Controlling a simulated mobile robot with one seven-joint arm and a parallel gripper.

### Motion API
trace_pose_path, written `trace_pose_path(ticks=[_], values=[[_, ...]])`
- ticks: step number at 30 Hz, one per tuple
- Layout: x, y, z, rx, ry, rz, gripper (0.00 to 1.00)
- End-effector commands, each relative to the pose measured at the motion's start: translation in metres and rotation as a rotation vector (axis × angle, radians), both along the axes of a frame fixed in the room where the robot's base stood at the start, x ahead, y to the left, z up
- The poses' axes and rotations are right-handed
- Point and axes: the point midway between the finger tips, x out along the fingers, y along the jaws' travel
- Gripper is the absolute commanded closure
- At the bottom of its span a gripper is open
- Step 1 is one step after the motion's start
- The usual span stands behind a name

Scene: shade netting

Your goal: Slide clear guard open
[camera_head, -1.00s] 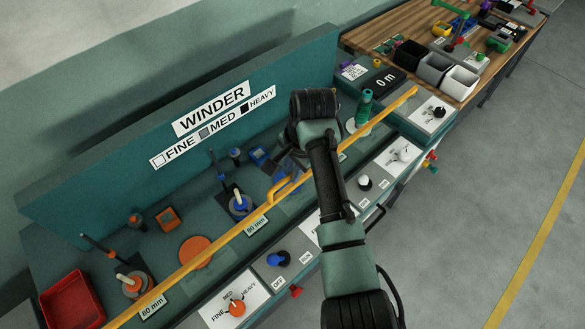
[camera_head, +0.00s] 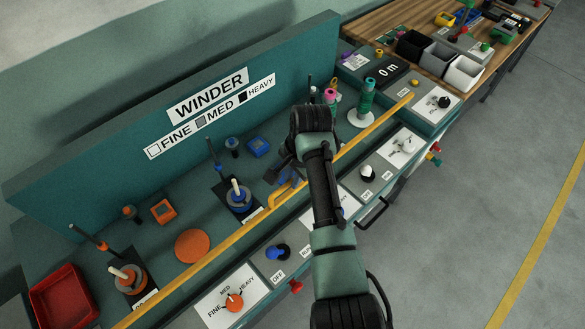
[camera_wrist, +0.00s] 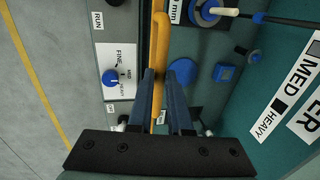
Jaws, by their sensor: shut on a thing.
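The clear guard shows mainly as its long yellow front rail (camera_head: 232,241), running diagonally along the winder bench. Its transparent sheet is hard to make out. A yellow loop handle (camera_head: 279,194) stands on the rail near mid-length. My gripper (camera_head: 286,176) is at this handle, partly hidden by my own arm. In the wrist view, both fingers of my gripper (camera_wrist: 164,80) are shut around the yellow handle bar (camera_wrist: 160,55). The rail lies between the spindle stations and the sloping front control panel.
Behind the rail stand a blue spindle (camera_head: 238,195), an orange spindle (camera_head: 130,276) and a green spool (camera_head: 367,98). Knobs, such as a blue one (camera_head: 277,251), line the front panel. A red tray (camera_head: 66,295) sits at left. The floor (camera_head: 480,200) at right is clear.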

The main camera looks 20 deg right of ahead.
Motion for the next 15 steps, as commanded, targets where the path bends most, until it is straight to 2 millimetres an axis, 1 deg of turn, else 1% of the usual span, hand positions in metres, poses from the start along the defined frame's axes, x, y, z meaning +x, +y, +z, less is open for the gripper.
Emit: trace_pose_path(ticks=[1, 6, 10, 15], values=[[-0.002, 0.001, -0.026, 0.002, 0.008, 0.001, 1.0], [-0.002, 0.001, -0.067, 0.002, 0.008, 0.0, 1.0], [-0.002, 0.001, -0.089, 0.004, 0.008, 0.0, 1.0], [-0.002, 0.001, -0.105, 0.002, 0.006, -0.001, 1.0]])
